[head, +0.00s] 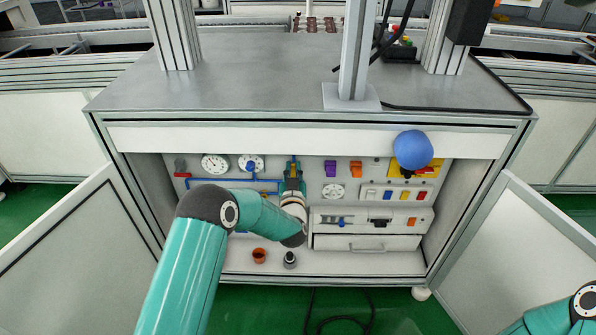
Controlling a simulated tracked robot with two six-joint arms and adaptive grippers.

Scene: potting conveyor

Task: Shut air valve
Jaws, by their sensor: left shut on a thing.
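The air valve's blue part (293,160) shows just above the fingers of my left gripper (293,174), on the panel inside the open cabinet. A blue pipe (232,181) runs along the panel to its left. My left gripper is pointed at the panel and shut on the valve handle, which its fingers mostly hide, so I cannot tell the handle's angle. My right arm shows only at the bottom right corner; its gripper is out of view.
Round gauges (215,164) sit left on the panel, switches (397,194) right. A blue ball (413,150) hides part of a yellow plate. An orange cup (259,256) and a dark cylinder (290,260) stand on the cabinet floor. Open doors (85,250) (520,245) flank the cabinet.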

